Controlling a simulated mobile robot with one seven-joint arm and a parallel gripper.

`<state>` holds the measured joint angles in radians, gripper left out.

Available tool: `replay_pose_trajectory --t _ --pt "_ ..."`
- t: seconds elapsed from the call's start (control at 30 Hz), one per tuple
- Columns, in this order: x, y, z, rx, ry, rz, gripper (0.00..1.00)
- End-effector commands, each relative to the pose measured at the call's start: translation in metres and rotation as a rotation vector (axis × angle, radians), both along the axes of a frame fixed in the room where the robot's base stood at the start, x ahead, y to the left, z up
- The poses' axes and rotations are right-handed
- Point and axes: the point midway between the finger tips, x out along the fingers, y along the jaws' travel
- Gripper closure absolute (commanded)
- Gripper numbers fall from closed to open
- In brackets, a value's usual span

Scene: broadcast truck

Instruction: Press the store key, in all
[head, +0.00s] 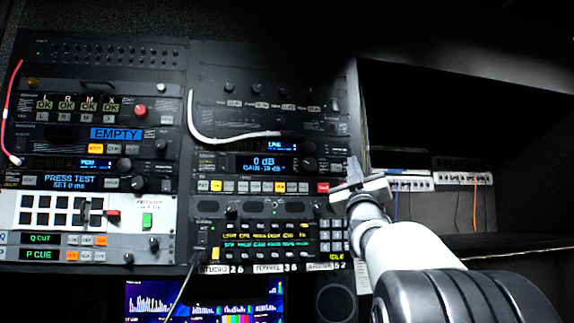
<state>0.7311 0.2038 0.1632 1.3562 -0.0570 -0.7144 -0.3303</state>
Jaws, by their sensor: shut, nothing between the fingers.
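My gripper (353,170) is shut and empty, held at the right edge of the rack with my white arm reaching in from the lower right. Just left of it, a red key (322,187) ends a row of white and orange keys under the blue "0 dB" display (262,163). Its lettering is too small to read, so I cannot tell whether it is the store key. A gap shows between key and gripper in the picture; depth is unclear. A keypad (333,238) sits below, partly hidden by my gripper and arm.
The left rack column holds an "EMPTY" display (116,134), a "PRESS TEST" display (70,181) and a white panel (165,215). A white cable (192,120) loops across the right column. An open dark shelf (460,100) with patch strips lies right. A monitor (205,302) stands below.

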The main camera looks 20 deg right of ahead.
Motion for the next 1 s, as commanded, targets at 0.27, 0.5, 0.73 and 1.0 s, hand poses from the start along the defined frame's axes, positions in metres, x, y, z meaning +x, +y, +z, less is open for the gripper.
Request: replay_pose_trajectory --t 0.27,0.5,0.73,1.0 --pt "0.0 -0.003 0.003 0.004 -0.029 0.018 1.0" --pt "0.003 -0.004 0.005 0.004 -0.027 0.018 1.0" --pt "0.027 -0.01 0.009 0.007 -0.025 0.018 1.0" --pt "0.063 -0.018 0.007 0.006 -0.025 0.017 1.0"
